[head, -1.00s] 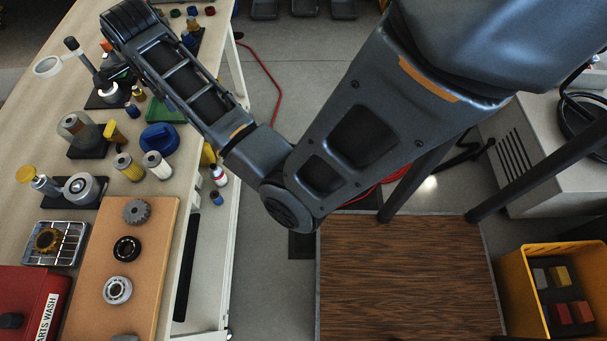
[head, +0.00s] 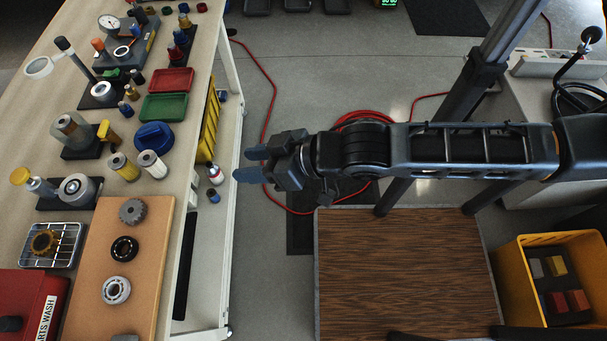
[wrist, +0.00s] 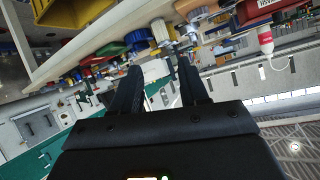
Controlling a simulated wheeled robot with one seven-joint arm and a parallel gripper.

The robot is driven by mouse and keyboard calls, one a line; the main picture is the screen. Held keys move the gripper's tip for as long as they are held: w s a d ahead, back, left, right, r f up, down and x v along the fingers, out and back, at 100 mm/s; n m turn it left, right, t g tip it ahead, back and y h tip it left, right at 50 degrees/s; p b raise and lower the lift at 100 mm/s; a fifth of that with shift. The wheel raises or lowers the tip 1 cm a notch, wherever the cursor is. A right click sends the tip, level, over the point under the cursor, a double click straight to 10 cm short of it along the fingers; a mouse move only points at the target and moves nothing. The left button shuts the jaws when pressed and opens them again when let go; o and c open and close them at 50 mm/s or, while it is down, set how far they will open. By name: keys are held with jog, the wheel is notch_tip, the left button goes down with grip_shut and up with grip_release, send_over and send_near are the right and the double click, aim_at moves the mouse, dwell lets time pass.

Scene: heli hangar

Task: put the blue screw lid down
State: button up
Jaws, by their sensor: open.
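The blue screw lid (head: 154,137) rests on the wooden workbench in the head view, in front of the green tray and beside the yellow and white cylinders. It also appears in the wrist view (wrist: 138,38), small and at an odd angle. My gripper (head: 248,164) is open and empty. It is to the right of the bench, over the floor, clear of the lid. In the wrist view its two dark fingers (wrist: 158,85) stand apart with nothing between them.
The bench (head: 60,130) is crowded: a green tray (head: 165,107), a red tray (head: 171,80), cylinders, and an orange-brown board (head: 150,240) with gear parts. A yellow bin (head: 208,125) hangs at the bench side. A wood-topped platform (head: 400,270) and yellow crate (head: 513,290) stand right.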

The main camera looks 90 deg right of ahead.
jog(key=s+a+r+n+t+y, duration=0.2)
jog(key=s+a+r+n, duration=0.2)
jog(key=s+a+r, duration=0.4)
notch_tip(320, 180, up, 3)
jog(key=shift+s+a+f+t, duration=0.1)
jog(key=shift+s+a+t, duration=0.3)
jog(key=shift+s, duration=0.1)
